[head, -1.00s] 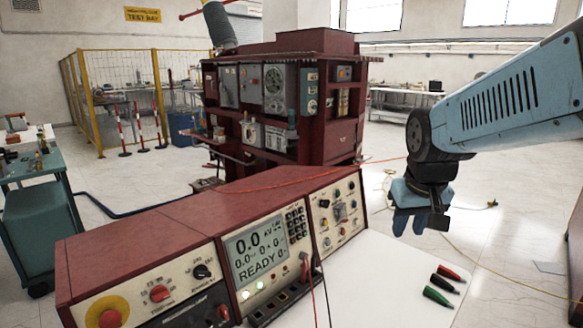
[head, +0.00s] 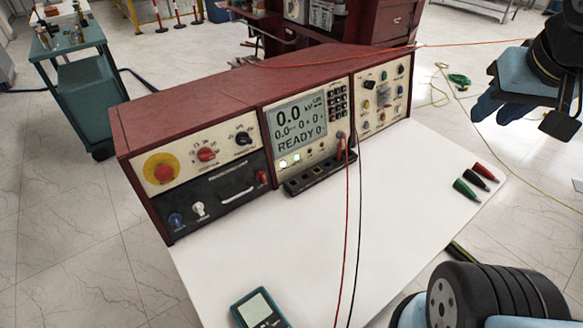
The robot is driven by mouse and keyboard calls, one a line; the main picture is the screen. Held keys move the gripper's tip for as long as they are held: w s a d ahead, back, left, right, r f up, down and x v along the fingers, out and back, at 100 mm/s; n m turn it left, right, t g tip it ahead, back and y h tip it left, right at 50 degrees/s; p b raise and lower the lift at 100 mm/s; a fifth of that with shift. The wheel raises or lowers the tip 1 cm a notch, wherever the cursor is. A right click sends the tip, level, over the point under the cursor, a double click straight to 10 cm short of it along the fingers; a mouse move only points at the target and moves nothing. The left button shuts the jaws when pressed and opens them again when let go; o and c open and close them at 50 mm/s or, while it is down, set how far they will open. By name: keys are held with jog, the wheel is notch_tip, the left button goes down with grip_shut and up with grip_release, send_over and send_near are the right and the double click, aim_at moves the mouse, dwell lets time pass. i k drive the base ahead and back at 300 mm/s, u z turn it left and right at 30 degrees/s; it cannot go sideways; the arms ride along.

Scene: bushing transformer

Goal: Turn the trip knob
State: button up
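A long test console (head: 275,120) with dark red casing stands at the back of a white worktop. Its left panel carries a red rotary knob (head: 206,155) with marks around it and a black knob (head: 243,138) to its right. Their labels are too small to read, so I cannot tell which is the trip knob. The right panel has another black knob (head: 369,86) and several small coloured knobs. My gripper (head: 497,112) is at the upper right, well to the right of the console, touching nothing. Its blue fingers point down-left; their gap is unclear.
A red emergency button on a yellow disc (head: 162,170) is on the left panel. Red and black leads hang from the console across the worktop (head: 300,235). A multimeter (head: 257,308) lies in front. Red, green and black probes (head: 475,182) lie at the right.

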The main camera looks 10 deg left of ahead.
aim_at(205, 154)
jog(key=z, duration=1.25)
jog(key=k, duration=2.15)
jog(key=u, duration=1.3)
jog(key=i, duration=1)
